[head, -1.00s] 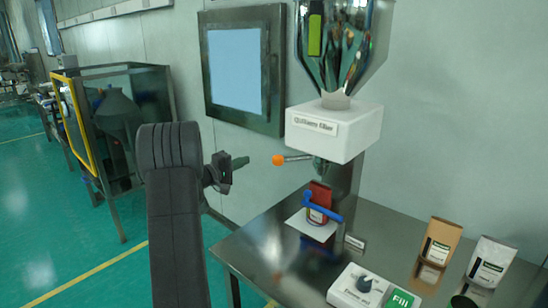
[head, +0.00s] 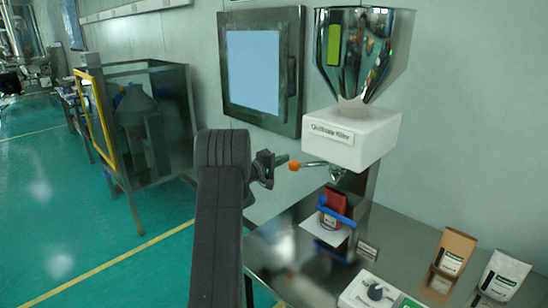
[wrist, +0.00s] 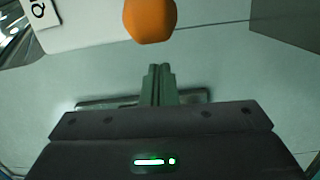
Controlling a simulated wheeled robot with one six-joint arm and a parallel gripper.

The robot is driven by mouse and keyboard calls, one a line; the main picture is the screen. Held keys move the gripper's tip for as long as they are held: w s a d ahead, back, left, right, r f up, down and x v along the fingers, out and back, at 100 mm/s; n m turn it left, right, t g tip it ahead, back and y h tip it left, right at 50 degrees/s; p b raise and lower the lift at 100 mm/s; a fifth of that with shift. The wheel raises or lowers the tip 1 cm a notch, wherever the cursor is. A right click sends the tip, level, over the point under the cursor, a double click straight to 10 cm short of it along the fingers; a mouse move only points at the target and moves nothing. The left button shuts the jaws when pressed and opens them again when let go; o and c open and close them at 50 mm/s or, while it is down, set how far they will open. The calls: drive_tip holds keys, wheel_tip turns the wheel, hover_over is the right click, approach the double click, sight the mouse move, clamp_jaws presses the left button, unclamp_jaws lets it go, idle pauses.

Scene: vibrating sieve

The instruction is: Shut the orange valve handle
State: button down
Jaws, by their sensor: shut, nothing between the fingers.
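The orange valve handle knob (head: 294,165) sits at the left end of a metal lever (head: 316,164) under the white filler block (head: 352,137), beneath a shiny hopper. My gripper (head: 282,160) is just left of the knob, with its fingertips pointing at it. In the wrist view the knob (wrist: 150,19) is at the top centre, and my shut, empty fingers (wrist: 160,72) are below it with a small gap. The rest of the lever is out of the wrist view.
A steel table (head: 292,250) stands below, holding a red bag (head: 334,206) with a blue handle in front, a brown bag (head: 453,252) and a white bag (head: 501,276). A framed panel (head: 254,66) hangs on the wall behind. A glass cabinet (head: 140,115) stands at left.

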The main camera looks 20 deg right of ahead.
drive_tip(key=shift+s+a+p, duration=0.15)
drive_tip(key=shift+s+p, duration=0.25)
drive_tip(key=shift+s, duration=1.05)
drive_tip(key=shift+s+f+b, duration=0.1)
drive_tip(key=shift+f+b, duration=0.05)
drive_tip(key=shift+b, duration=0.3)
